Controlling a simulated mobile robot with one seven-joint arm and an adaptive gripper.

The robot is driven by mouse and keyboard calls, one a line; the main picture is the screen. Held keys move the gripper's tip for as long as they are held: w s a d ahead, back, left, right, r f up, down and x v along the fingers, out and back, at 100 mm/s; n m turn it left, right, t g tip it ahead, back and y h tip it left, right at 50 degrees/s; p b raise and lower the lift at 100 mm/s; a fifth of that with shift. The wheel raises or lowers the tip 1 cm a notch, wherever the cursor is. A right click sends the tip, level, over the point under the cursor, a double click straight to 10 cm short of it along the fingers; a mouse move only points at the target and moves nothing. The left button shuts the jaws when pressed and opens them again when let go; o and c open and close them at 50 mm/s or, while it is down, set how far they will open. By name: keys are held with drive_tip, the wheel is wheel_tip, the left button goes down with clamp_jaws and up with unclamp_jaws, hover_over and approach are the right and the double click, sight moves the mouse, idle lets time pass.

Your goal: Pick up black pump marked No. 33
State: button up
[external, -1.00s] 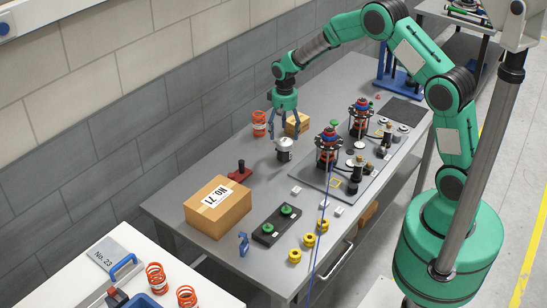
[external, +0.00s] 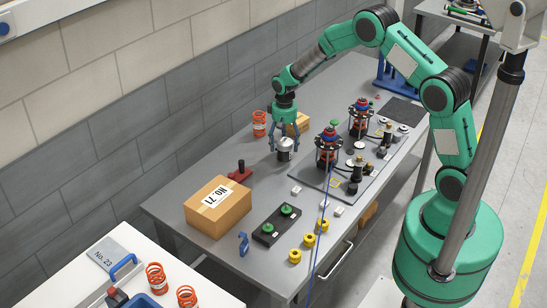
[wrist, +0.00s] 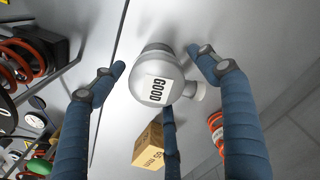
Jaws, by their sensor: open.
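My gripper (external: 284,128) is open, pointing down, with its blue fingers around a silver round-topped part (external: 285,147) that stands on the grey bench. No label reading No. 33 is legible. Small black-and-brass parts, one at the front (external: 355,183) and one farther back (external: 387,132), stand on the grey plate; I cannot tell whether either is the black pump.
Red-and-blue caged assemblies (external: 328,147) stand close right of my gripper. A small cardboard box (external: 299,123) and an orange spring (external: 259,123) are behind it. A box marked No. 71 (external: 218,207) and a red-based part (external: 240,172) lie front left.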

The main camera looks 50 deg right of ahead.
drive_tip(key=shift+f, duration=2)
drive_tip(key=c, duration=1.8)
drive_tip(key=shift+r, duration=0.1)
drive_tip(key=shift+r, duration=4.95)
